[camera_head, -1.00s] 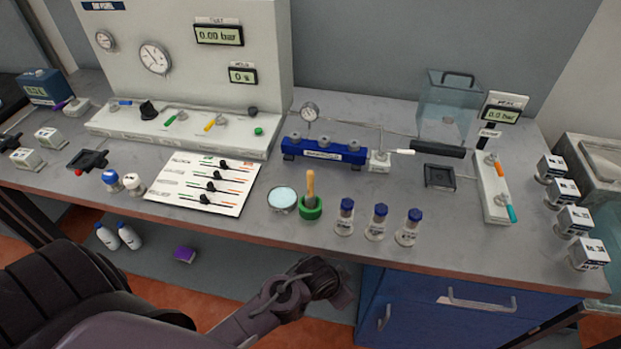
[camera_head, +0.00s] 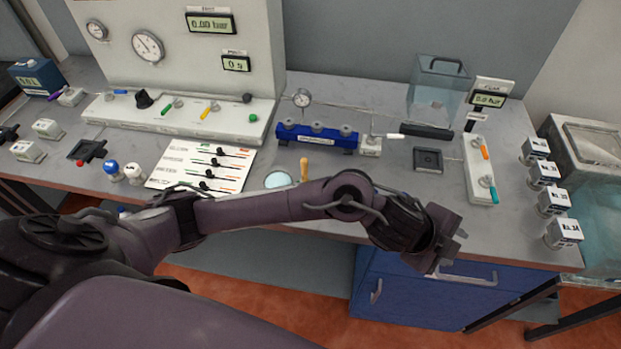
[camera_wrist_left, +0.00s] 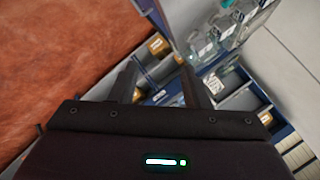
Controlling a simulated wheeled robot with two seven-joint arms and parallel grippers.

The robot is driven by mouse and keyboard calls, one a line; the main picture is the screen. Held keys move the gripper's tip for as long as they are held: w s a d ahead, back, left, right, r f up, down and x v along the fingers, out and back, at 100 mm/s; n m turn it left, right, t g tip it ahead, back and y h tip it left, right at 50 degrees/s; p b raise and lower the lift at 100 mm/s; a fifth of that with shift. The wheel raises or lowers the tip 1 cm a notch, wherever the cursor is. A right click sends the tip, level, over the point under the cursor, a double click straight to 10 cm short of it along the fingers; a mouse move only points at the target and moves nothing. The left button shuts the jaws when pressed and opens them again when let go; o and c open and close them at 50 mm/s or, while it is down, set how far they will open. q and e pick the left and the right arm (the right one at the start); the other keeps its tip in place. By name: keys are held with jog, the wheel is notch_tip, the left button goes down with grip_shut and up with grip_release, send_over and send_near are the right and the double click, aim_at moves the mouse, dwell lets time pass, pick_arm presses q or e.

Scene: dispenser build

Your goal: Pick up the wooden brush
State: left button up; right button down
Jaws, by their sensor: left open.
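The wooden brush (camera_head: 304,168) stands upright on the bench, and only the upper part of its tan handle shows. My left forearm hides its lower part and the green holder seen around it earlier. My left arm reaches across from the left. Its gripper (camera_head: 447,247) is open and empty, over the front edge of the bench, well to the right of the brush. In the left wrist view the two dark fingers (camera_wrist_left: 160,84) stand apart, with no brush in sight. My right gripper is not in view.
Beside the brush is a pale blue round dish (camera_head: 278,180). A blue manifold (camera_head: 317,135) stands behind it. Blue drawers (camera_head: 410,300) are below the bench front. Several white labelled blocks (camera_head: 552,201) line the right end. The wrist view shows compartments with brown boxes (camera_wrist_left: 157,45).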

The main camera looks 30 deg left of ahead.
pick_arm(q)
jog(key=w+a+m+g+y, duration=0.1)
jog(key=w+a+y, duration=0.1)
jog(key=a, duration=0.6)
jog(key=w+a+f+m+g+y, duration=0.1)
jog(key=w+a+y, duration=0.1)
jog(key=a, duration=0.7)
jog(key=w+a+f+m+g+y, duration=0.1)
jog(key=w+a+y, duration=0.1)
jog(key=a, duration=0.6)
jog(key=shift+w+a+f+m+g+y, duration=0.15)
jog(key=shift+w+m+g+y, duration=0.25)
jog(key=shift+y, duration=0.2)
notch_tip(320, 180, up, 4)
jog(key=f+n+g+y, duration=0.1)
jog(key=n+y, duration=0.1)
send_over(304, 168)
jog(key=shift+w+d+r, duration=0.15)
jog(key=shift+d+r, duration=0.05)
jog(key=shift+r, duration=0.05)
jog(key=shift+a+f, duration=0.1)
jog(key=shift+a, duration=0.25)
jog(key=shift+a+f, duration=0.1)
jog(key=shift+f, duration=0.75)
jog(key=shift+w+f, duration=0.2)
jog(key=shift+f, duration=1.35)
jog(key=shift+w+f+p, duration=0.15)
jog(key=shift+f+p, duration=0.15)
jog(key=shift+f, duration=0.95)
